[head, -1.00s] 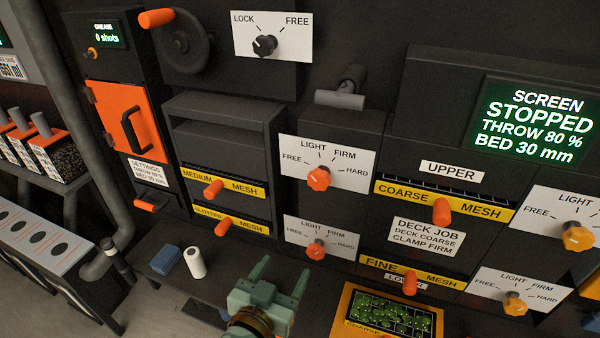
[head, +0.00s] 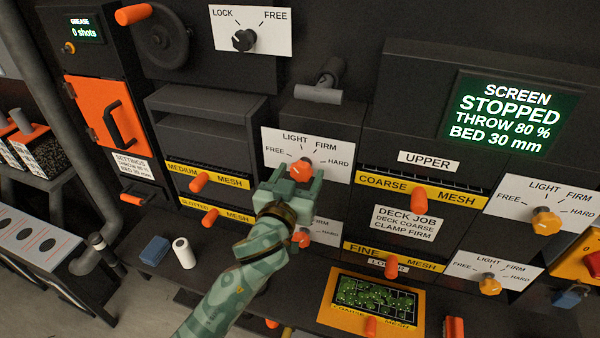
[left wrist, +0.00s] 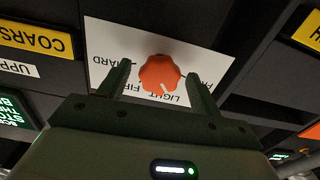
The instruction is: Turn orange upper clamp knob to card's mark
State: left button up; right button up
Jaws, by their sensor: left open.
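The orange upper clamp knob (head: 301,166) sits on a white dial plate (head: 338,146) marked FREE, LIGHT, FIRM and HARD. It also shows in the left wrist view (left wrist: 160,73), where the plate is upside down and the knob's white line points near LIGHT, towards the FIRM side. My left gripper (head: 298,179) is open in front of the knob. In the left wrist view its fingers (left wrist: 159,74) stand on either side of the knob with gaps. The card (head: 407,223) reads DECK JOB, DECK COARSE, CLAMP FIRM. My right gripper is out of view.
A lower orange knob (head: 302,239) is partly hidden behind my left gripper. Two amber knobs stand at the right, one upper (head: 546,221) and one lower (head: 489,285). Orange drawer handles, such as the COARSE one (head: 419,200), stick out nearby. The screen (head: 508,112) reads STOPPED.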

pick_arm(q)
jog(key=shift+w+d, duration=0.2)
jog(key=shift+w, duration=0.35)
jog(key=shift+c, duration=0.2)
jog(key=c, duration=0.9)
